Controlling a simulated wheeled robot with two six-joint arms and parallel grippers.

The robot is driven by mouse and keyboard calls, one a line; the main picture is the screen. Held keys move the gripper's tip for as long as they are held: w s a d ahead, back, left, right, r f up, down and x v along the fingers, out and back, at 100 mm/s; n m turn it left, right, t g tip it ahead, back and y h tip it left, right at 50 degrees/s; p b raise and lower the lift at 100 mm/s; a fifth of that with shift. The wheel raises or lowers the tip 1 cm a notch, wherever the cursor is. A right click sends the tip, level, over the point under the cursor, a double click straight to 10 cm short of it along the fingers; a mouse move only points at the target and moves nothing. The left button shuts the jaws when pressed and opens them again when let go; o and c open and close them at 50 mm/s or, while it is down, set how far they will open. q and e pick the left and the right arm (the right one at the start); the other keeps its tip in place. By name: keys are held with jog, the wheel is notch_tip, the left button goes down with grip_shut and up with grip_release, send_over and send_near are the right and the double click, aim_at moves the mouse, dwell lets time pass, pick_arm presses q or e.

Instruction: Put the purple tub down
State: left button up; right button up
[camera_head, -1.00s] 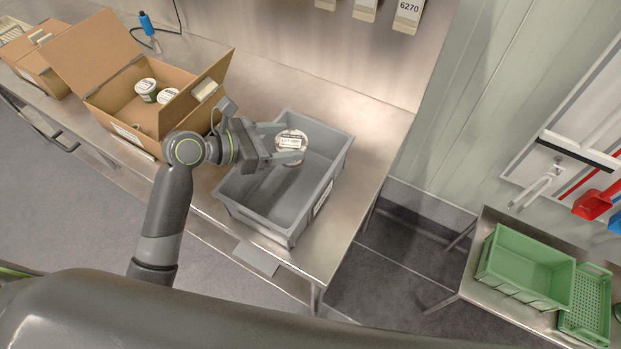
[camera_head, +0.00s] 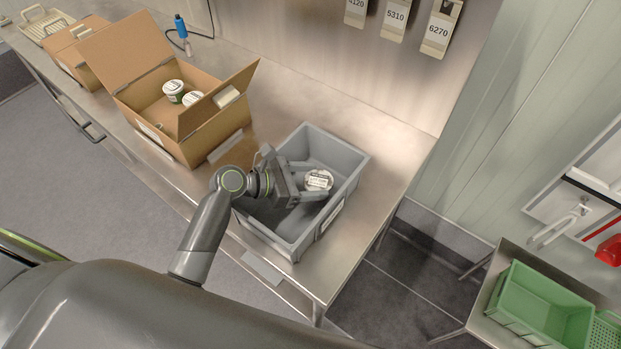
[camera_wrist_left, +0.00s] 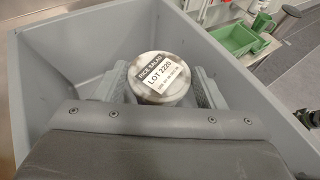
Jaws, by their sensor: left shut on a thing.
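The tub (camera_head: 319,179) is round, with a pale lid, a dark patterned edge and a white label. Its lid label in the left wrist view (camera_wrist_left: 158,76) reads rice salad, lot 2220; I see no clear purple on it. My left gripper (camera_head: 306,182) is shut on the tub, one finger on each side. It holds the tub down inside the grey crate (camera_head: 268,240), toward the right part. The tub's underside is hidden, so I cannot tell whether it touches the crate floor. My right gripper is not in view.
An open cardboard box (camera_head: 147,128) with white-lidded tubs stands left of the crate on the steel bench (camera_head: 395,160). A blue-handled tool (camera_head: 181,28) lies behind it. A green crate (camera_head: 540,308) stands on a separate table at the lower right.

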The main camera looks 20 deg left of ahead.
pick_arm(q)
jog(key=shift+f, duration=0.55)
jog(key=o, duration=1.4)
jog(key=shift+r, duration=0.1)
